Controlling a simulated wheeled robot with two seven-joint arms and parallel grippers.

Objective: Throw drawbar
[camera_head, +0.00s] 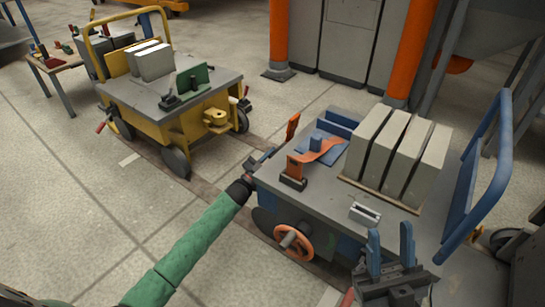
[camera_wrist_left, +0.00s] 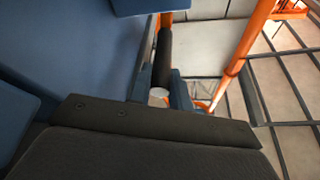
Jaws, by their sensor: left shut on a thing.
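My left gripper (camera_head: 262,161) is at the near left corner of the grey-topped cart with blue parts. In the left wrist view, its blue fingers (camera_wrist_left: 164,92) are shut on a dark round bar with a pale end, which looks like the drawbar (camera_wrist_left: 165,52). Orange shows at the bar's far end. In the head view, the gripper largely hides the held part. An upright orange piece (camera_head: 292,126) stands just beyond the gripper at the cart's edge. My right gripper (camera_head: 390,243) is open and empty by the cart's near side, its two blue fingers pointing up.
The blue cart's top (camera_head: 330,193) carries several grey panels (camera_head: 395,150), an orange bracket (camera_head: 315,156) and a small metal block (camera_head: 365,214). An orange handwheel (camera_head: 293,242) is on its side. A yellow cart (camera_head: 185,118) stands back left. Open floor (camera_head: 60,200) lies left.

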